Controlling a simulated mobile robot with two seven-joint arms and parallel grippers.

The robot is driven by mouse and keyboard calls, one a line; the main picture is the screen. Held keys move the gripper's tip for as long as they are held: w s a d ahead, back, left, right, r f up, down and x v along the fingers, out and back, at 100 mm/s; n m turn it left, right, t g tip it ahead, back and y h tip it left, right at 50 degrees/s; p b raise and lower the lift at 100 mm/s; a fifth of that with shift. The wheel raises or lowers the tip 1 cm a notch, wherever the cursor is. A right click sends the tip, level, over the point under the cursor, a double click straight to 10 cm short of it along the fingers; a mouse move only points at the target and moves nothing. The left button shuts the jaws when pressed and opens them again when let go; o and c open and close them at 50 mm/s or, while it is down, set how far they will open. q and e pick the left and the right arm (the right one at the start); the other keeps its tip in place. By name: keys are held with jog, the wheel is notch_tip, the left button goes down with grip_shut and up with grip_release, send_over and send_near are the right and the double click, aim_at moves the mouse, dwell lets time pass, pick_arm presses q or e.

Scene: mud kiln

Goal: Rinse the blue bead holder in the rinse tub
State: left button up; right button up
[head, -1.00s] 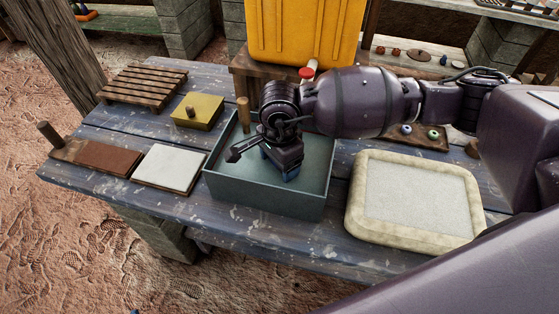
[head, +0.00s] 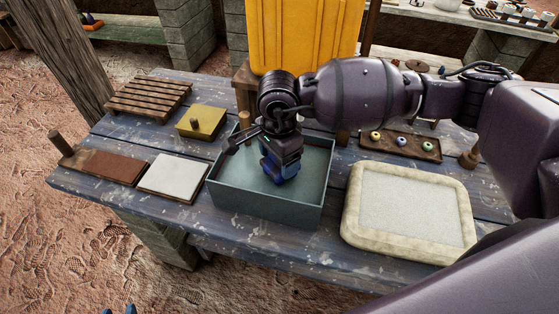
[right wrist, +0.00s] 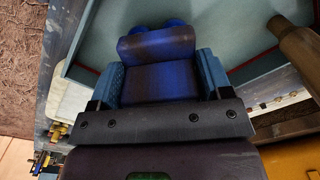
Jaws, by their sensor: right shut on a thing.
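The rinse tub (head: 262,208) is a blue-grey open box in the middle of the table. My right gripper (head: 280,172) points down inside its outline, shut on the blue bead holder (head: 268,171). In the right wrist view the holder (right wrist: 160,75) is a dark blue to purple block with a rounded bar and two bright blue round ends. It sits between the two blue fingers of my right gripper (right wrist: 160,84). I cannot tell whether the holder touches the water or the tub floor. Two blue fingertips of my left gripper (head: 120,310) show apart at the bottom edge.
A brown board (head: 110,166), a white tile (head: 173,176), a yellow block (head: 203,121) and a slatted rack (head: 148,96) lie left. A padded cream tray (head: 352,225) is right of the tub. A bead board (head: 383,149) and yellow container (head: 305,35) stand behind.

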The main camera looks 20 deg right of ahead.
jog(key=shift+r+p, duration=1.3)
jog(key=shift+r, duration=1.85)
pick_arm(q)
jog(key=r, duration=0.4)
jog(key=shift+w, duration=0.4)
pick_arm(e)
jog(key=shift+d, duration=0.1)
